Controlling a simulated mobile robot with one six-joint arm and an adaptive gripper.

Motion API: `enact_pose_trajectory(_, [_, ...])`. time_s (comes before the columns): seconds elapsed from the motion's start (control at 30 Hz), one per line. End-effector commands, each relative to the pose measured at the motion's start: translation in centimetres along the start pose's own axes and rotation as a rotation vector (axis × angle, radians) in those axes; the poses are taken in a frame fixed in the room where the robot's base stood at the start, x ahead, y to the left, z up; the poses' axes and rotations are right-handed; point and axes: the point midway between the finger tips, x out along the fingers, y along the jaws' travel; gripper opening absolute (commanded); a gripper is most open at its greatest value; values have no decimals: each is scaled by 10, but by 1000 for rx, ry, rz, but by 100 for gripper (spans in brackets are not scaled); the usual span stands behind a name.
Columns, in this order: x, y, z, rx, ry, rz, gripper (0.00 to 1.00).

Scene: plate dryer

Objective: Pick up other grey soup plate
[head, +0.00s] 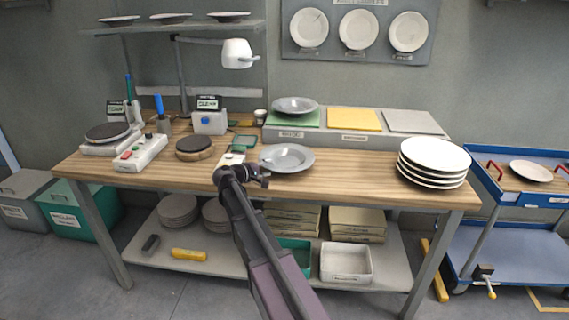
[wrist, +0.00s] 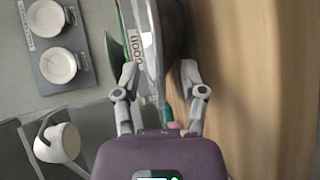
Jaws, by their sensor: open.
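One grey soup plate (head: 287,159) lies on the wooden table near its front middle. A second grey soup plate (head: 295,105) sits on the green pad (head: 277,121) of the raised shelf behind. My gripper (head: 266,175) is at the left rim of the table plate. In the wrist view my gripper (wrist: 158,68) is open, with the near plate's rim (wrist: 150,50) between its fingers, seen edge-on. I cannot tell whether a finger touches it.
A stack of white plates (head: 433,160) stands on the right of the table (head: 350,185). A hot plate (head: 107,134), a power strip (head: 140,153) and a round dark plate on wood (head: 195,147) stand to the left. Yellow (head: 354,119) and grey pads (head: 413,121) are empty.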

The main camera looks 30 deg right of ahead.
Motion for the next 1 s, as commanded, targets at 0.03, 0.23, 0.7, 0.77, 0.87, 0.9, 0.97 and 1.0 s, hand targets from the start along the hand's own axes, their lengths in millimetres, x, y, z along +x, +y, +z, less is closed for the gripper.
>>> enact_pose_trajectory(0.03, [6, -1, -1, 0, 0, 0, 54])
enact_pose_trajectory(0.23, [12, 0, 0, 0, 1, 0, 54])
enact_pose_trajectory(0.7, [12, 0, 0, 0, 0, 0, 54])
enact_pose_trajectory(0.77, [12, 0, 0, 0, 0, 0, 39])
enact_pose_trajectory(0.87, [12, 0, 0, 0, 0, 0, 9])
enact_pose_trajectory(0.9, [12, 0, 0, 0, 0, 0, 0])
enact_pose_trajectory(0.97, [12, 0, 0, 1, 0, 0, 0])
enact_pose_trajectory(1.0, [12, 0, 0, 1, 0, 0, 0])
